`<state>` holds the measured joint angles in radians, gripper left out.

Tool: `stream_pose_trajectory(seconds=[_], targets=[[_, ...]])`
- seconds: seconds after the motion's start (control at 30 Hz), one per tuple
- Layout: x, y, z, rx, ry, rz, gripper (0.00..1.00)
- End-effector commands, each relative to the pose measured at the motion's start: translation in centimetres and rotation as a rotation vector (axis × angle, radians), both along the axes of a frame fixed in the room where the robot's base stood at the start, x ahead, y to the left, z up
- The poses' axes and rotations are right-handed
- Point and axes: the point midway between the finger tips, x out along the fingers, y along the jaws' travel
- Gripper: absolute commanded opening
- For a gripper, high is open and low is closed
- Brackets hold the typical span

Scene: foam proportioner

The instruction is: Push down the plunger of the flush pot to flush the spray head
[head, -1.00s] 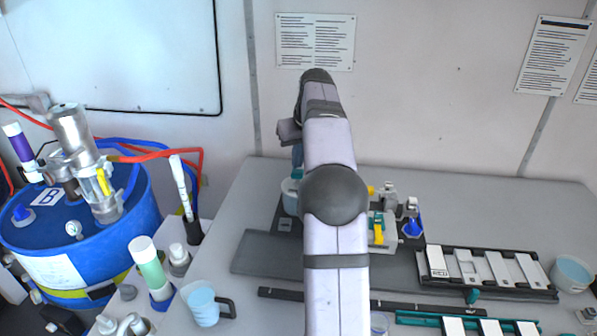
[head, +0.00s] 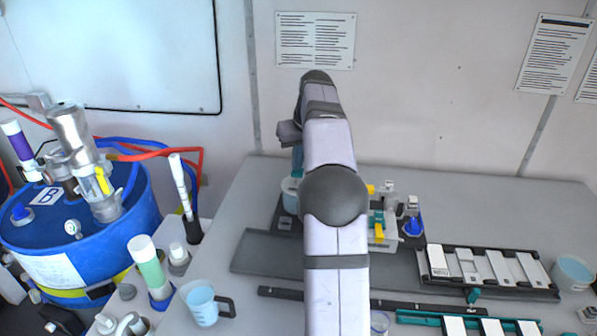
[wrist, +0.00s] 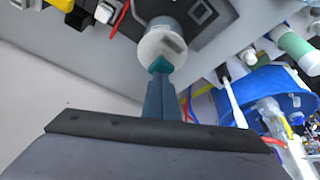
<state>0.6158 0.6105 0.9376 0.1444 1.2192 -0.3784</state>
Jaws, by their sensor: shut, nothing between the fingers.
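A pale round pot, seemingly the flush pot (head: 290,196), stands at the left end of a dark base plate in the head view, partly hidden behind my arm. In the wrist view the pot (wrist: 165,42) shows a round, light top with a grey patch on it. My gripper (wrist: 160,66) is shut and empty, its teal fingertips at the near edge of that top. I cannot tell whether they touch it or how far the plunger is down. In the head view my gripper (head: 297,173) points down over the pot. The spray head cannot be made out.
A blue drum (head: 75,225) with a pump and hoses stands at the left. A measuring jug (head: 203,303) is at the front. A blue flask (head: 413,226) and a rack of white slides (head: 487,270) lie right of my arm. The wall is close behind.

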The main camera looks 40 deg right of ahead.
Motion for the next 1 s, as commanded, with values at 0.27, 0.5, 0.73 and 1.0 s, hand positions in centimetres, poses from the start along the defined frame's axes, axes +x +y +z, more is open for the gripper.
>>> stream_pose_trajectory(seconds=[0.27,0.5,0.73,1.0], targets=[[0.0,0.0,-1.2,0.001,0.001,0.000,0.00],[-0.1,0.0,-2.1,0.002,0.003,0.000,0.00],[-0.1,0.0,-2.2,0.003,0.004,0.001,0.00],[-0.1,0.1,-1.2,0.003,0.005,0.001,0.00]])
